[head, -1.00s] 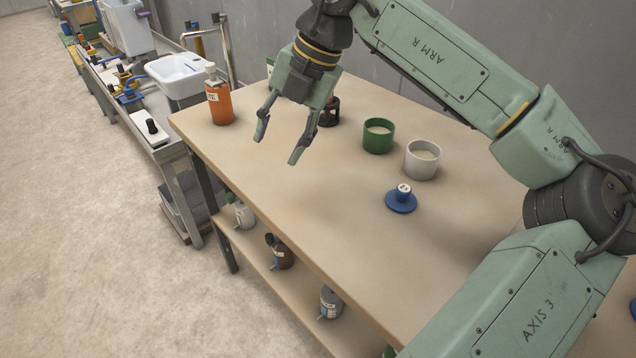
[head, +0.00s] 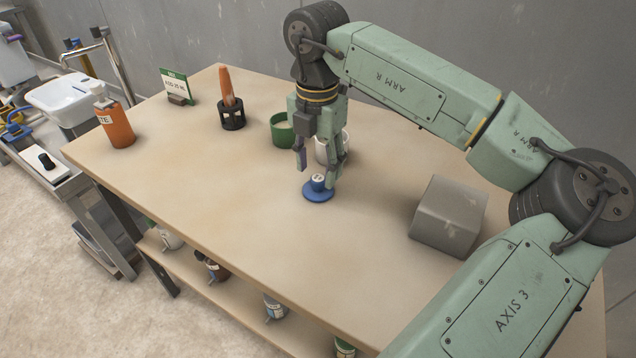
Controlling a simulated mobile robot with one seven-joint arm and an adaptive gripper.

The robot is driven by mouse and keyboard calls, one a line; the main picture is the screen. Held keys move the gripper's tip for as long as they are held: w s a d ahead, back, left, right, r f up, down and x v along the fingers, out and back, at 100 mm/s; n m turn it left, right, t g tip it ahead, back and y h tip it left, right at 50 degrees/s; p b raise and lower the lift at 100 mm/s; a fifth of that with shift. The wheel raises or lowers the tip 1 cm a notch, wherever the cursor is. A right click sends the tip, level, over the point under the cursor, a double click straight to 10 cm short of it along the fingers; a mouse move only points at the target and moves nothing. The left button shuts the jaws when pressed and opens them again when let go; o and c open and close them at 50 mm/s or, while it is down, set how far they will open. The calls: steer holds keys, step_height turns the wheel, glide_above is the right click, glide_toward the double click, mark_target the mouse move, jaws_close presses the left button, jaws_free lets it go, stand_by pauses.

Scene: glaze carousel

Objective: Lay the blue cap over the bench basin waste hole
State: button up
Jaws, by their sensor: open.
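The blue cap (head: 317,195) is a flat disc with a raised knob that has a pale top. It lies on the wooden table (head: 220,190). My gripper (head: 316,176) points down over the cap, with its fingers apart on either side of the knob. I cannot tell whether the fingers touch the knob. The white basin (head: 72,98) is on the bench at the far left. Its waste hole cannot be made out from here.
Behind my gripper stand a green pot (head: 281,128) and a partly hidden white pot (head: 322,150). A grey block (head: 449,216) is to the right. An orange bottle (head: 117,126), a black holder (head: 232,117) and a green-topped sign (head: 176,85) stand left. The table's front left is clear.

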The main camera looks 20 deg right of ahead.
mark_target(318, 177)
steer(key=shift+d+f, duration=0.1)
steer(key=shift+f, duration=1.4)
steer(key=shift+c, duration=0.2)
jaws_close()
